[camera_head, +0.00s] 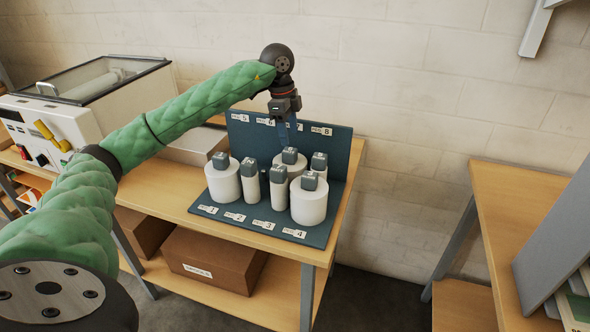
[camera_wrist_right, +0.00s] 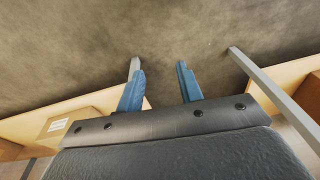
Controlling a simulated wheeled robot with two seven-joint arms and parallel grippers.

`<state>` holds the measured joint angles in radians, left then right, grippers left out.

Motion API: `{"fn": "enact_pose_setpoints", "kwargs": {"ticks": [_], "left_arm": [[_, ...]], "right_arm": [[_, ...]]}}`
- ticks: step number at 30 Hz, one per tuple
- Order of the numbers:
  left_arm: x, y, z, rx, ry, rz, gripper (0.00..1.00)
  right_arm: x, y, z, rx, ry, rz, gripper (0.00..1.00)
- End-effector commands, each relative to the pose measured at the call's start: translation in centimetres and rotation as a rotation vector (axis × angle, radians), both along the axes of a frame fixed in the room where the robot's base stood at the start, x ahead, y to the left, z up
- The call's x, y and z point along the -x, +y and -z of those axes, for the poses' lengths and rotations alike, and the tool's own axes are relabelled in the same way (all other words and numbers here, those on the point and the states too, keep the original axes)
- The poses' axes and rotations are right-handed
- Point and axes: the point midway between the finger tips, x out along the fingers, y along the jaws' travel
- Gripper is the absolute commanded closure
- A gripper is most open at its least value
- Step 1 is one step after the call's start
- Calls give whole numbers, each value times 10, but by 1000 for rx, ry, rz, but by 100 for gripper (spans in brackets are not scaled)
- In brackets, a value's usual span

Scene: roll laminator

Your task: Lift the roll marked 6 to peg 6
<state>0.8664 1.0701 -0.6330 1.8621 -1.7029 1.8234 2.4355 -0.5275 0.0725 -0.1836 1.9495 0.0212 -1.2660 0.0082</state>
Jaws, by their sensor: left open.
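Several white rolls with dark grey caps stand on a blue peg rack (camera_head: 338,205), wide ones such as the left roll (camera_head: 223,187) and front right roll (camera_head: 309,207), and narrow ones such as the middle roll (camera_head: 278,193). Marks on the caps are too small to read, so I cannot tell which roll is 6. The peg 6 label (camera_head: 265,121) is on the rack's back panel, left of my left gripper (camera_head: 289,140). That gripper is open, pointing down just above the capped back roll (camera_head: 290,157). My right gripper (camera_wrist_right: 160,72) is open and empty over the floor.
The rack stands on a wooden bench (camera_head: 178,195) against a pale block wall. The laminator (camera_head: 75,105) is at the left. A cardboard box (camera_head: 212,258) lies on the shelf below. Another wooden table (camera_head: 510,210) is at the right, with a floor gap between.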

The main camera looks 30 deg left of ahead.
Motion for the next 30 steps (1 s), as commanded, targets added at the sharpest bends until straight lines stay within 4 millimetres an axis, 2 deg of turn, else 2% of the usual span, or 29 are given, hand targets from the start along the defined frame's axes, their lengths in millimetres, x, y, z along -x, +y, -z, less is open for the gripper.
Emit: {"fn": "enact_pose_setpoints", "kwargs": {"ticks": [4, 6, 9, 11, 13, 15, 24, 30], "left_arm": [[0, -2, 10, -1, 2, 0, 42], [0, -2, 17, 0, 2, 1, 42], [0, -3, 23, 0, 1, 1, 42], [0, -3, 25, 0, 1, 2, 42], [0, -3, 28, 0, 2, 2, 42], [0, -3, 32, 1, 1, 2, 42], [-1, -2, 56, 2, 2, 2, 42], [-1, -4, 72, 1, 0, 2, 42]], "right_arm": [[1, 0, 6, -1, -7, 1, 64], [23, -3, 31, 5, 29, -1, 64], [40, -6, 46, 10, 52, -2, 64], [40, -5, 47, 8, 46, -2, 64], [31, -6, 47, 8, 28, 0, 64], [25, -9, 60, 13, 23, 0, 64], [41, -18, 108, 22, 21, -1, 64], [44, -21, 125, 26, 11, -2, 64]]}}
